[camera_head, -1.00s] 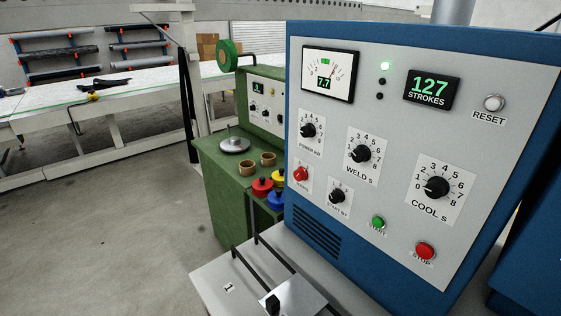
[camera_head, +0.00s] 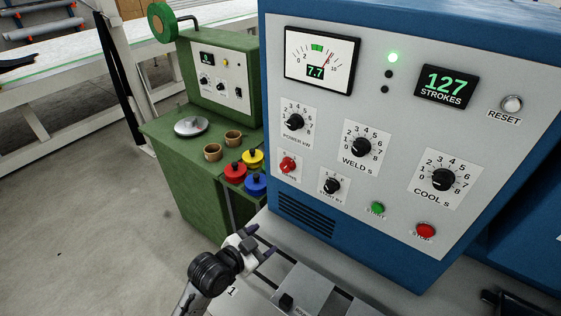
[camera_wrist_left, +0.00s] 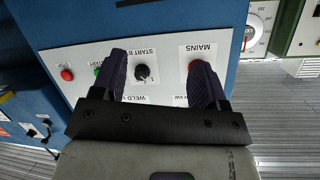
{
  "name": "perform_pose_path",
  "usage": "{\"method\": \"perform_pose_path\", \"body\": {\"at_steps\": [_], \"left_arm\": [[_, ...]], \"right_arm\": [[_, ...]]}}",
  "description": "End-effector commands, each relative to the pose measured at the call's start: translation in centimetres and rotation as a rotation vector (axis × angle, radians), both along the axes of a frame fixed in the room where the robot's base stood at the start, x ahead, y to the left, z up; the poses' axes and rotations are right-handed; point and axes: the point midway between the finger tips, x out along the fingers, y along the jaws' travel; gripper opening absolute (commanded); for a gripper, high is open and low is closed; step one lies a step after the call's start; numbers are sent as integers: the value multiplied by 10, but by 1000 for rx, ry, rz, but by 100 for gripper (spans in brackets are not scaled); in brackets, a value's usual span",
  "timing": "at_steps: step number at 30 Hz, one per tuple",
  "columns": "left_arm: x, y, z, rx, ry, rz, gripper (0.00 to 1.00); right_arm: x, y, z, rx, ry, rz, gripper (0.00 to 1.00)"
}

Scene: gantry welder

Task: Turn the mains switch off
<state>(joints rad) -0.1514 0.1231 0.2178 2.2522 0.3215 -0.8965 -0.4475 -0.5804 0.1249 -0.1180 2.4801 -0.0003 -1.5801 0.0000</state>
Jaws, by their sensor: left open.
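The mains switch (camera_head: 287,164) is a small red rotary knob at the left of the grey panel, under the power knob. Its setting is too small to read. My left gripper (camera_head: 262,243) is open and empty in front of and below the panel, apart from the switch. In the left wrist view the panel appears upside down, and the mains switch (camera_wrist_left: 191,66) is partly hidden behind my right-hand finger. The left gripper's fingers (camera_wrist_left: 160,82) frame the black START BY knob (camera_wrist_left: 141,73). A dark shape at the head view's bottom right may be my right gripper (camera_head: 503,300).
The blue welder cabinet (camera_head: 410,18) carries several black knobs, a green start button (camera_head: 377,208) and a red stop button (camera_head: 425,230). A green cabinet (camera_head: 190,185) with coloured knobs stands to the left. A metal fixture (camera_head: 305,290) lies below the panel.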

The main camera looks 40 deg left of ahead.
Motion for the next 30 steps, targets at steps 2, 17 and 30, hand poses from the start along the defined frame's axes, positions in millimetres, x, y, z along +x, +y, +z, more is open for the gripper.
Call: {"method": "perform_pose_path", "body": {"at_steps": [2, 17, 30], "left_arm": [[20, 20, 38, 21, -126, 24, 67], [76, 59, 94, 63, -340, 81, 67], [153, 64, 93, 63, -337, 81, 67]], "right_arm": [[0, 0, 9, 1, 0, 0, 43], [0, 3, 17, 7, 0, -2, 43], [0, 3, 23, 8, 0, -3, 43]]}}
